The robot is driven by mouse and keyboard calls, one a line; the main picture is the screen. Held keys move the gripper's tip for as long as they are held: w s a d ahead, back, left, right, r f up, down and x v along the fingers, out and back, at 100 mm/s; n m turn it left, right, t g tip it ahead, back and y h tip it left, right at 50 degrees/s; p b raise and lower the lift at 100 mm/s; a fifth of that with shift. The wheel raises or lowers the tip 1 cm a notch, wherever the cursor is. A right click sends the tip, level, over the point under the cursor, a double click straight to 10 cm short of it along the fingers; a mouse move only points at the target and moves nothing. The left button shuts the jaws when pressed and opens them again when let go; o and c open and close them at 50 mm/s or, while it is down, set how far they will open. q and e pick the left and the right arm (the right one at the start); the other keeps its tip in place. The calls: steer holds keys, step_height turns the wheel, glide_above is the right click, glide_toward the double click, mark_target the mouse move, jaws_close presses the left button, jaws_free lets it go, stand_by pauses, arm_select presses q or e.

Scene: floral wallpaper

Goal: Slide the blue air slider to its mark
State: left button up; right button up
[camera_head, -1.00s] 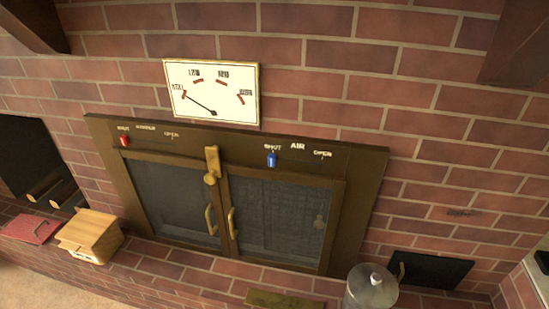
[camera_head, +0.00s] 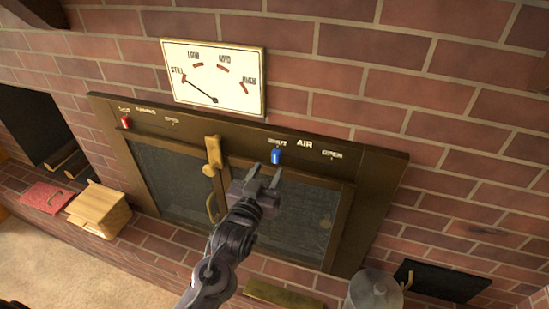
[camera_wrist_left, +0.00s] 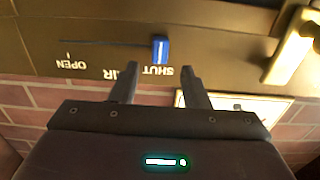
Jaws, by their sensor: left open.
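The blue air slider (camera_head: 276,157) sits at the SHUT end of its slot on the brass front of the stove, left of the AIR label (camera_head: 304,143). The OPEN label (camera_head: 332,155), with a small tick, is at the slot's right end. My left gripper (camera_head: 265,171) is open, just below and left of the slider in the head view. In the left wrist view, which is upside down, the slider (camera_wrist_left: 160,49) shows just beyond and between the two spread fingertips (camera_wrist_left: 160,72). I cannot tell whether they touch it. My right gripper is not in view.
A red slider (camera_head: 126,121) is at the left panel's SHUT end. A brass latch (camera_head: 213,155) stands out close to my left gripper. A dial (camera_head: 214,78) above has its needle near STILL. A wooden box (camera_head: 98,210) and a metal canister (camera_head: 373,294) stand on the ledge.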

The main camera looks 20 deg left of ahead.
mark_target(275, 158)
arm_select(q)
steer(key=w, duration=0.5)
steer(key=shift+w+d+p, duration=0.1)
steer(key=shift+w+p, duration=0.05)
steer(key=shift+p, duration=0.15)
jaws_close()
